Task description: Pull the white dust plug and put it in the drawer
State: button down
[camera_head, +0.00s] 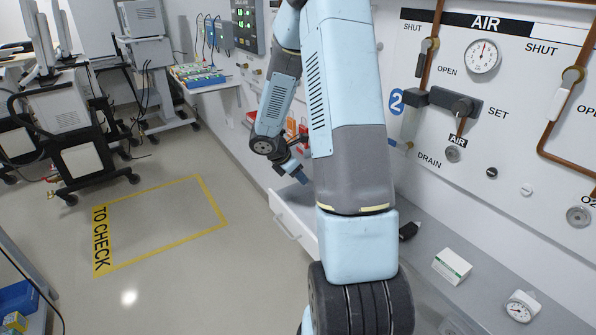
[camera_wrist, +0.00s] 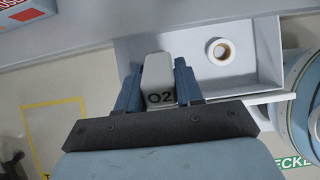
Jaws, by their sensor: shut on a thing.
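My gripper (camera_wrist: 156,78) is shut on a pale grey block marked O2 (camera_wrist: 160,70), with one blue finger on each side. In the head view my gripper (camera_head: 301,177) is small and partly behind my arm, above the open drawer (camera_head: 290,228). In the wrist view the drawer (camera_wrist: 262,80) lies beyond and under the fingers, open at the top. A white ring with a tan centre (camera_wrist: 220,51) lies in it. A small white round piece, plug-like (camera_head: 526,190), sits on the wall panel to the right of a black one; I cannot tell its details.
A grey counter (camera_head: 420,250) runs along the wall, with a white-green box (camera_head: 452,265), a loose gauge (camera_head: 522,306) and a small black item (camera_head: 409,231). Red boxes (camera_head: 292,129) stand further back. The floor by the yellow TO CHECK marking (camera_head: 160,222) is clear.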

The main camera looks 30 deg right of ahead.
jog(key=shift+f, duration=5.4)
jog(key=c, duration=0.7)
grip_release()
jog(key=shift+o, duration=0.2)
jog(key=v, duration=1.3)
jog(key=shift+a+r, duration=0.15)
jog(key=shift+r, duration=0.15)
